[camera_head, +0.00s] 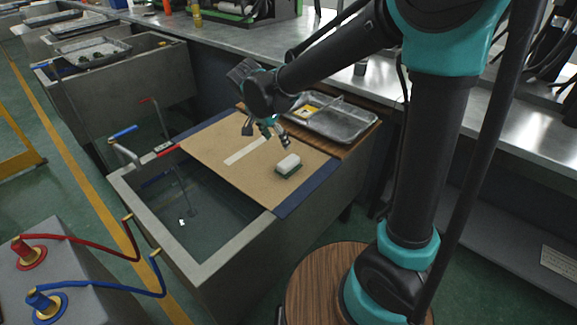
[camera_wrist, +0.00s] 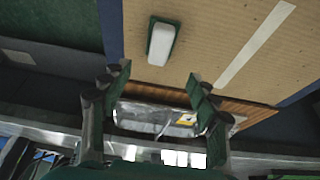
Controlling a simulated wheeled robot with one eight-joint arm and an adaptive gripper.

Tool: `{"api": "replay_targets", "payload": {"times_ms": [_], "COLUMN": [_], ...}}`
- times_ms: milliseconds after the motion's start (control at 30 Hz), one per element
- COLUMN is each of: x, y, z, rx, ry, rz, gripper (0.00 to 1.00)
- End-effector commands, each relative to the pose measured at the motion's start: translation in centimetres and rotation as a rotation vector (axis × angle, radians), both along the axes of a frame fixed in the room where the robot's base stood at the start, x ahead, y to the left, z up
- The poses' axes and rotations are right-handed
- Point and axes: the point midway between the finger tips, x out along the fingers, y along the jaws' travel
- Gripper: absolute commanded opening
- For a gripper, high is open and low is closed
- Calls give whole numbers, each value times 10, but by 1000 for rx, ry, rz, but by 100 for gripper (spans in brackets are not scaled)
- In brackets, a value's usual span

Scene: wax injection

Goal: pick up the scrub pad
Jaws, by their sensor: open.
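The scrub pad (camera_head: 288,166) is a small block with a white top and a dark green base. It lies on a tan board (camera_head: 215,157) that covers part of a grey sink. In the wrist view the scrub pad (camera_wrist: 161,42) is at the top, just left of the middle, beyond my fingertips. My gripper (camera_head: 266,134) is above the board, to the left of the pad and apart from it. In the wrist view my gripper (camera_wrist: 158,75) has its two fingers spread wide with nothing between them.
A metal tray (camera_head: 352,124) with a yellow item stands on a wooden board behind the pad. A pale strip (camera_head: 246,151) lies on the tan board left of the pad. The open sink basin (camera_head: 190,220) is at the front left. The board around the pad is clear.

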Motion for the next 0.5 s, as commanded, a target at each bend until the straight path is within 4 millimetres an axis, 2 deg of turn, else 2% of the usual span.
{"api": "replay_targets", "payload": {"times_ms": [300,500], "x": [20,28], "y": [-16,-22], "z": [-60,-83], "rx": [1,0], "ry": [0,0], "rz": [-2,-1], "gripper": [60,60]}}
